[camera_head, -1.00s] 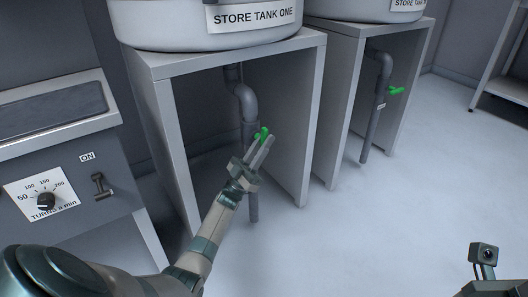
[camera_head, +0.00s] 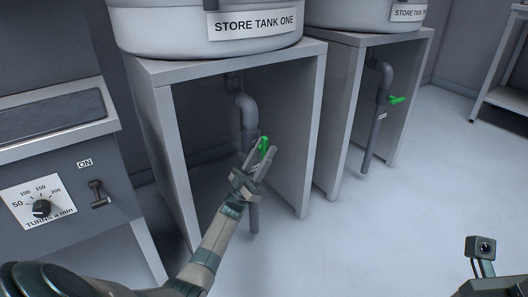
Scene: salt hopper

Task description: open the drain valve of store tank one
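Store tank one (camera_head: 165,30) is a grey vessel on a grey stand (camera_head: 308,120), with its name on a white label. A grey drain pipe (camera_head: 246,108) bends down beneath it inside the stand. Its green valve handle (camera_head: 264,145) is at the front of the pipe, partly covered by my fingers. My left gripper (camera_head: 261,156) is at the handle, with its fingers apart and the green handle seen between them. Whether the fingers touch it is unclear. My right gripper's fingers are out of view; only a small part of my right arm shows at the lower right.
A second store tank (camera_head: 350,15) stands at the right with its own pipe and green handle (camera_head: 397,100). A machine panel (camera_head: 80,180) with a dial (camera_head: 42,209) and an ON lever (camera_head: 98,193) is at the left. The floor (camera_head: 340,235) in front is clear.

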